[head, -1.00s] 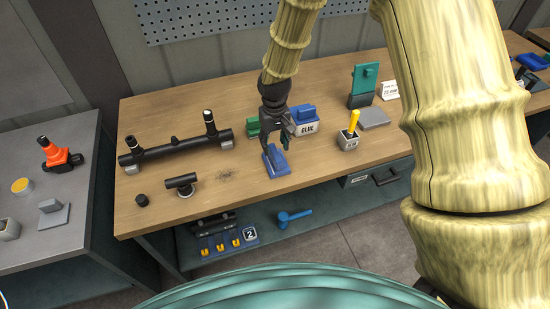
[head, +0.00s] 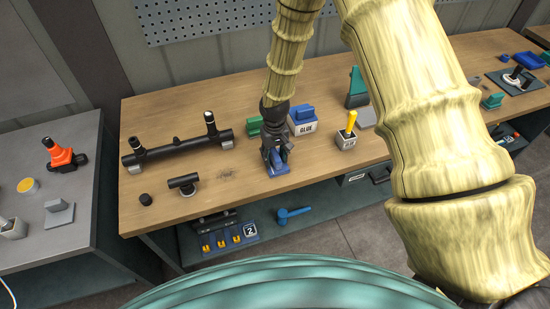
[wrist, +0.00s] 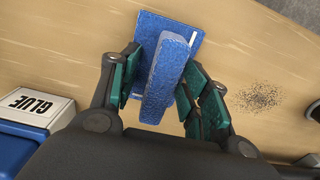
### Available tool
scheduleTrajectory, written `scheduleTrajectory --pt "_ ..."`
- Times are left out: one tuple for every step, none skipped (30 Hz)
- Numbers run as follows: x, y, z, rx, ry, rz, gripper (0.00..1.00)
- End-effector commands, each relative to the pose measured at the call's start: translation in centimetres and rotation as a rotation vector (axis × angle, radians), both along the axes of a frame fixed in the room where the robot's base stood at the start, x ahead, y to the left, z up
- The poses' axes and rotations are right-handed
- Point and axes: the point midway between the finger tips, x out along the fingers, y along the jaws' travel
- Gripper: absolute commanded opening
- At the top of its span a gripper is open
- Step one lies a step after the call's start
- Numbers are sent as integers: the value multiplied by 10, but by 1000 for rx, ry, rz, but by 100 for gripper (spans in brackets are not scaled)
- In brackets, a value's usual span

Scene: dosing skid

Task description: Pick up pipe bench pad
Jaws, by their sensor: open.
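The pipe bench pad looks to be the blue block with a raised upright grip on a flat base (wrist: 190,27), lying on the wooden bench. In the head view the blue pad (head: 279,170) shows just under my gripper (head: 275,150), partly hidden by it. In the wrist view my gripper (wrist: 160,92) is open, with one green-padded finger on each side of the pad's raised grip. The left finger is apart from the grip; the right finger is close to it, and I cannot tell if it touches.
A grey holder (head: 347,140) with a yellow handle is to the right. A black pipe assembly (head: 175,150) and a short tee (head: 183,184) lie left. The bench front is clear.

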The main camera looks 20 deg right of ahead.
Motion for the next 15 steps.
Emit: scheduleTrajectory --pt "0 0 -1 0 0 0 46" --pt "0 0 -1 0 0 0 46" --pt "0 0 -2 0 0 0 46" --pt "0 0 -2 0 0 0 46" --pt "0 0 -2 0 0 0 46" --pt "0 0 -2 0 -1 0 46" --pt "0 0 -2 0 -1 0 46" --pt "0 0 -2 0 -1 0 46" --pt "0 0 -2 0 -1 0 41" --pt "0 0 -2 0 -1 0 36" --pt "0 0 -2 0 -1 0 30" --pt "0 0 -2 0 -1 0 23" --pt "0 0 -2 0 -1 0 17" --pt "0 0 -2 0 -1 0 12" --pt "0 0 -1 0 -1 0 5"
